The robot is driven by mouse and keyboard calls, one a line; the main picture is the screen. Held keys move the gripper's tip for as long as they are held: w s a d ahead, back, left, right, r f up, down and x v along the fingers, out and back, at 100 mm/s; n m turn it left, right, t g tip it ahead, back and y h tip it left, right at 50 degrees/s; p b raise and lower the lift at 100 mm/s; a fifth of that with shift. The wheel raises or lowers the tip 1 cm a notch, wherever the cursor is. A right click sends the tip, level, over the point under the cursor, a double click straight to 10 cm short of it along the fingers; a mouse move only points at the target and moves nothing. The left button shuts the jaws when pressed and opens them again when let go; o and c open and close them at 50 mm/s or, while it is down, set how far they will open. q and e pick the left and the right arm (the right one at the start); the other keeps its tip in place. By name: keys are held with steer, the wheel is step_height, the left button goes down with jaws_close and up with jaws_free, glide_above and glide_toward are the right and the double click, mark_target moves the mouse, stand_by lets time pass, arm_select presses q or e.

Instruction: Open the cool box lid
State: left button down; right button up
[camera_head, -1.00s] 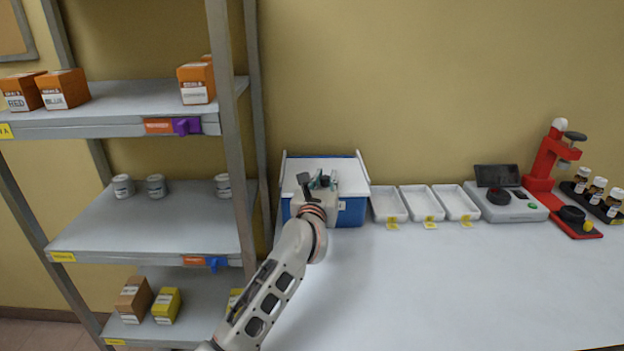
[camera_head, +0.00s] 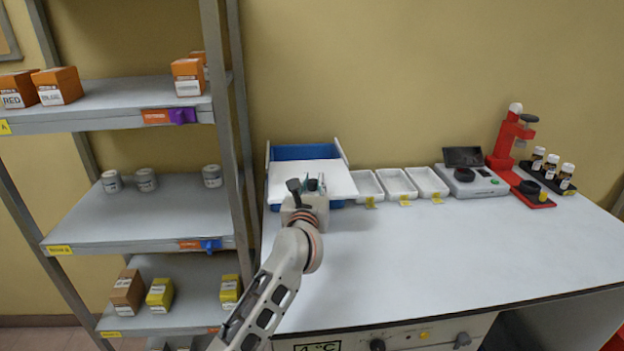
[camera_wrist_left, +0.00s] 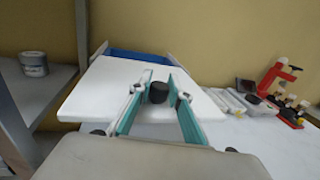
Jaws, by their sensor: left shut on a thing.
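The cool box (camera_head: 306,152) is blue with white side rails and stands on the bench beside the shelf. Its white lid (camera_head: 338,180) is slid toward the front, leaving a blue strip open at the back. The lid also shows in the left wrist view (camera_wrist_left: 90,95), with the blue part of the box (camera_wrist_left: 140,58) behind it. My left gripper (camera_head: 312,184) is over the front of the lid. In the wrist view its teal fingers (camera_wrist_left: 158,88) are on both sides of the lid's black knob (camera_wrist_left: 158,92), shut on it. My right gripper is not in view.
Several white trays (camera_head: 397,182) stand right of the box. Further right are a grey instrument (camera_head: 470,182), a red stand (camera_head: 508,145) and several bottles (camera_head: 551,168). A metal shelf (camera_head: 150,215) stands close on the left. The front of the bench (camera_head: 430,255) is clear.

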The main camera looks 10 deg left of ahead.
arm_select(q)
steer(key=shift+s, duration=0.15)
steer(key=c, duration=1.8)
jaws_free()
steer(key=shift+c, duration=0.2)
steer(key=shift+s, duration=0.1)
steer(key=s, duration=1.1)
steer(key=shift+s+d, duration=0.35)
steer(key=shift+s, duration=0.05)
steer(key=shift+f, duration=0.1)
